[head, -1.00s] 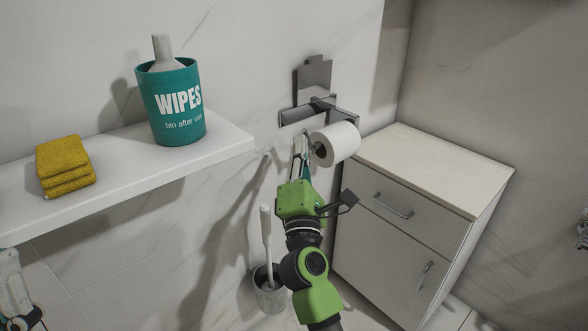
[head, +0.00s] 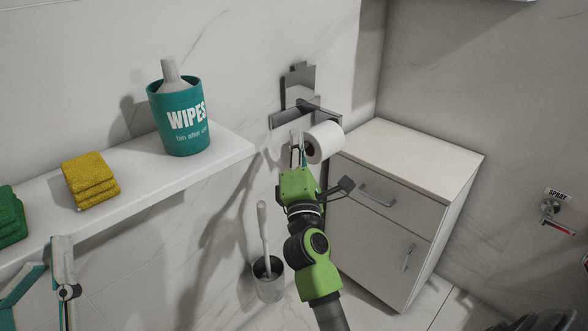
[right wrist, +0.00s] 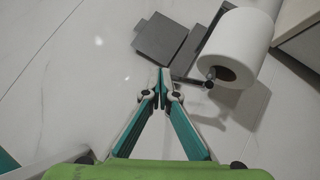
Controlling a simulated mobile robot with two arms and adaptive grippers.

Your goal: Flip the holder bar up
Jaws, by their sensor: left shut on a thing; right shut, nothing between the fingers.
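The dark grey holder (head: 299,86) is fixed to the wall. Its bar (head: 318,104) stands out below the back plate, and a white paper roll (head: 327,141) hangs beside it. The holder also shows in the right wrist view (right wrist: 160,40), with the roll (right wrist: 238,48) at its right. My right gripper (head: 296,136) is shut and empty, just left of the roll and under the holder. Its fingertips (right wrist: 161,74) meet below the plate in the wrist view; I cannot tell whether they touch anything. My left gripper (head: 62,243) is at the lower left, near the shelf; what it grips is unclear.
A white shelf (head: 225,147) carries a teal wipes tub (head: 183,135), folded yellow cloths (head: 90,180) and a green cloth (head: 8,216). A white cabinet (head: 400,200) stands right of the roll.

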